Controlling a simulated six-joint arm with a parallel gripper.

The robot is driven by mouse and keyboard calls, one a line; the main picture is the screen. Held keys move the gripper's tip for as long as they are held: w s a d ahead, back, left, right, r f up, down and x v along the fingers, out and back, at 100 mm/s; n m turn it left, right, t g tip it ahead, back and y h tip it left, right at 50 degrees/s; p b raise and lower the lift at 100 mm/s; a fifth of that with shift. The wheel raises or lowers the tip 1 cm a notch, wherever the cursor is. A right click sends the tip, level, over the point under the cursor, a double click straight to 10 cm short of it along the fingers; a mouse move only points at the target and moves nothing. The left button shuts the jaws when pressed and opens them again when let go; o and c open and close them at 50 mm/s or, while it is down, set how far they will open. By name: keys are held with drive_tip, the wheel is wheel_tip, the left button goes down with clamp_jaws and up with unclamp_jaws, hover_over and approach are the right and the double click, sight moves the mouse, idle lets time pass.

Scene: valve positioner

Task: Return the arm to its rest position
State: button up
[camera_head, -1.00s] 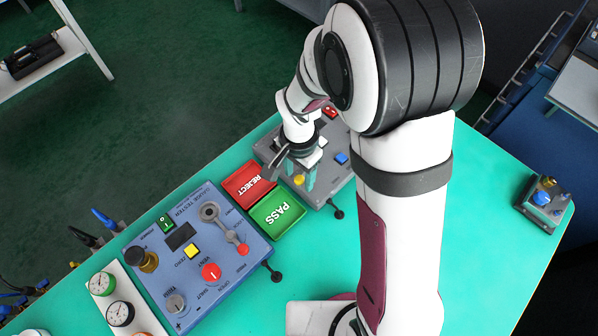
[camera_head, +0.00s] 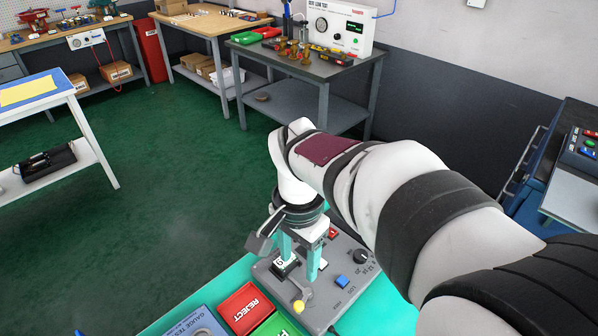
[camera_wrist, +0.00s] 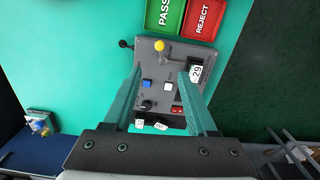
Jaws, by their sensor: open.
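My gripper (camera_head: 300,262) is over the left part of a grey control box (camera_head: 322,313) in the head view, fingers pointing down. In the wrist view my gripper (camera_wrist: 160,74) shows two teal fingers spread apart with nothing between them. The box (camera_wrist: 155,67) appears below and between the fingers. A yellow knob (camera_wrist: 159,45), a blue button (camera_wrist: 147,83) and a small display reading 29 (camera_wrist: 196,73) are on it. My arm crosses the head view from the lower right and hides part of the box.
Red REJECT (camera_head: 245,308) and green PASS (camera_wrist: 166,14) trays lie beside the box. A blue gauge tester (camera_head: 196,325) is partly in view. A small blue device (camera_wrist: 38,124) stands near the table's edge. Green floor (camera_head: 180,180) is open beyond the teal table.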

drive_tip(key=s+d+n+y, duration=0.1)
drive_tip(key=s+d, duration=0.2)
drive_tip(key=s, duration=0.6)
drive_tip(key=s+d+n, duration=0.1)
drive_tip(key=s+d, duration=0.2)
drive_tip(key=s, duration=0.6)
drive_tip(key=shift+s+d+f+n+y, duration=0.3)
drive_tip(key=shift+s+d+f+y, duration=0.05)
drive_tip(key=shift+d+f+y, duration=0.05)
